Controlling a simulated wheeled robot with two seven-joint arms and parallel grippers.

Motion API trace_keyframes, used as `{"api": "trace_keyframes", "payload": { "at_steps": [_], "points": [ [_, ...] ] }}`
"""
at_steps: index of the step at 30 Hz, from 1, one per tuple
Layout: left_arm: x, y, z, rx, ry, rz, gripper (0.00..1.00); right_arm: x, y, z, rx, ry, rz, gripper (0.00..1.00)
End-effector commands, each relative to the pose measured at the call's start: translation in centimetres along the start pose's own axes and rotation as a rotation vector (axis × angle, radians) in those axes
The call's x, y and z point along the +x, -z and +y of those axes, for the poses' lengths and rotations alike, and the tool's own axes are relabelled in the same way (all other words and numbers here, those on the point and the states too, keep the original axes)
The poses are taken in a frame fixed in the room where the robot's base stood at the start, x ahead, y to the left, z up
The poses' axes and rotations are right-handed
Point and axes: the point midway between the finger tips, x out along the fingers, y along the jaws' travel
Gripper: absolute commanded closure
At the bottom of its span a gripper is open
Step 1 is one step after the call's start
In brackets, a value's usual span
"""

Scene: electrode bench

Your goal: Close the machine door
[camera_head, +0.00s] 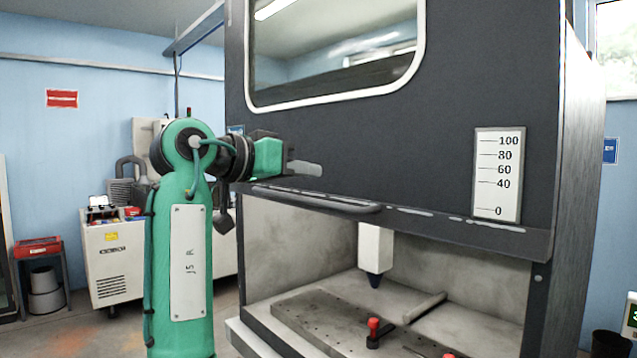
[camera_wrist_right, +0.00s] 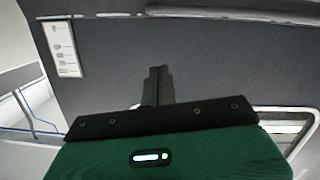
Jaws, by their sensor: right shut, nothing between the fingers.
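The machine door (camera_head: 430,130) is a large dark grey panel with a white-framed window. It is raised, and the work space below its lower edge is open. A dark bar handle (camera_head: 318,200) runs along the door's lower edge. My right gripper (camera_head: 308,168) is shut and empty, just above the handle in front of the door face. I cannot tell whether it touches the door. In the right wrist view its closed fingers (camera_wrist_right: 158,82) stand against the grey door (camera_wrist_right: 215,60), with the handle (camera_wrist_right: 240,14) at the top edge. My left gripper is out of view.
A white scale plate (camera_head: 498,175) marked 0 to 100 is on the door's right. Inside the opening are a white spindle head (camera_head: 375,248), a drilled plate (camera_head: 325,322) and a red-topped clamp (camera_head: 374,328). A white cabinet (camera_head: 112,262) stands at the left.

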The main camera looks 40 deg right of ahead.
Motion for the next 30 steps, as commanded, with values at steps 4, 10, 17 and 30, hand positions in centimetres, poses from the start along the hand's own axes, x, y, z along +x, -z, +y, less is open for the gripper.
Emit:
{"api": "trace_keyframes", "payload": {
  "at_steps": [4, 10, 17, 30],
  "points": [
    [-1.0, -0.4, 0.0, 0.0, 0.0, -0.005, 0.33, 2.9, 0.2, 0.0, -0.001, -0.003, -0.001, 1.0],
    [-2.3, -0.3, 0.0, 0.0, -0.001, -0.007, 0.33, 7.3, 0.3, 0.0, -0.002, -0.003, 0.0, 1.0],
    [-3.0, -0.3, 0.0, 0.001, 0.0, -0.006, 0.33, 9.2, -1.9, -0.1, -0.005, 0.0, 0.002, 1.0],
    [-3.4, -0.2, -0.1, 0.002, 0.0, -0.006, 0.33, 9.7, -3.9, -0.1, -0.002, 0.0, 0.002, 1.0]
  ]
}}
